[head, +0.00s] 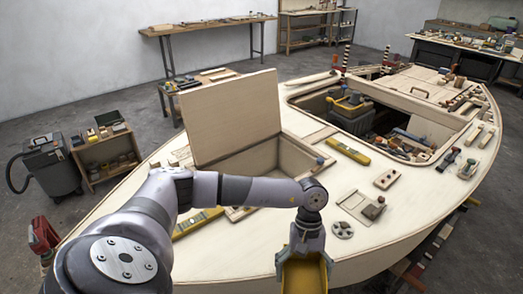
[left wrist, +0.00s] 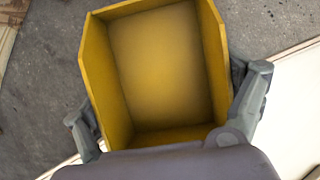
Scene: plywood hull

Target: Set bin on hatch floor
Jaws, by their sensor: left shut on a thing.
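The yellow open-topped bin (head: 305,275) shows at the bottom edge of the head view, cut off by the frame. My left gripper (head: 305,247) is shut on it. In the left wrist view the bin (left wrist: 160,60) is empty, with a finger of my left gripper (left wrist: 165,115) against each side. The hatch (head: 255,160) is open in the pale plywood deck, left of the middle. Its square lid (head: 232,118) stands raised behind and to the left. The near part of the hatch floor is hidden by my left arm. My right gripper is out of view.
The deck (head: 235,255) is bare around the bin. A yellow level (head: 348,151), a small wooden block tool (head: 373,211) and a round disc (head: 342,229) lie right of the hatch. A larger opening (head: 300,95) holds a toolbox (head: 350,112).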

